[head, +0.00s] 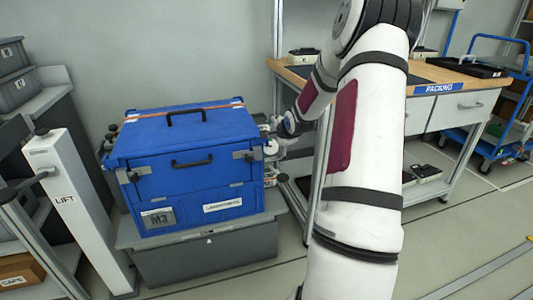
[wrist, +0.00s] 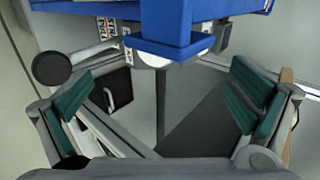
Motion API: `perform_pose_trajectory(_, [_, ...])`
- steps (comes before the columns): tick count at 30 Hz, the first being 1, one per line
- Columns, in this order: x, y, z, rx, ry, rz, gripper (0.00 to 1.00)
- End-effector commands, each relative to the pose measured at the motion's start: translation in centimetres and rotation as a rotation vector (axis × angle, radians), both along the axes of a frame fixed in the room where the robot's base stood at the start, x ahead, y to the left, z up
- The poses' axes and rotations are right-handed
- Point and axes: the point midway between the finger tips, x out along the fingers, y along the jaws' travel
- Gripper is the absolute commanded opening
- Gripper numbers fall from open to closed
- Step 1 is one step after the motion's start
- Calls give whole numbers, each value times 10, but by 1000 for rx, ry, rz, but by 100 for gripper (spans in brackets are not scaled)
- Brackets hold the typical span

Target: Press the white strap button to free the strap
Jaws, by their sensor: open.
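The blue case (head: 188,165), marked M3, stands closed on a grey base. An orange strap (head: 190,110) runs across the back of its lid. My gripper (head: 271,142) is at the right side of the case, partly hidden by my arm. In the wrist view my gripper (wrist: 165,103) is open and empty, its green-padded fingers wide apart. The case's blue side (wrist: 100,9) and a projecting blue part (wrist: 172,46) are ahead of it. A white round part (wrist: 150,60) shows just under that blue part; I cannot tell whether it is the strap button.
A white LIFT post (head: 75,200) stands left of the case. The packing bench (head: 440,75) is at the right, its frame post close behind my arm. A blue cart (head: 495,120) is at the far right. A black disc (wrist: 52,68) lies near the left finger in the wrist view.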

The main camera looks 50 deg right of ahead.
Motion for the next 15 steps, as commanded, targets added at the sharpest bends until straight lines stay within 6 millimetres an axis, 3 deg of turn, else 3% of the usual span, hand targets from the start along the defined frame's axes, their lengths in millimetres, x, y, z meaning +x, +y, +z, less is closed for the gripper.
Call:
perform_pose_trajectory(6, [16, -10, -18, -1, 0, 1, 100])
perform_pose_trajectory(15, [22, -14, -22, -1, 2, 0, 100])
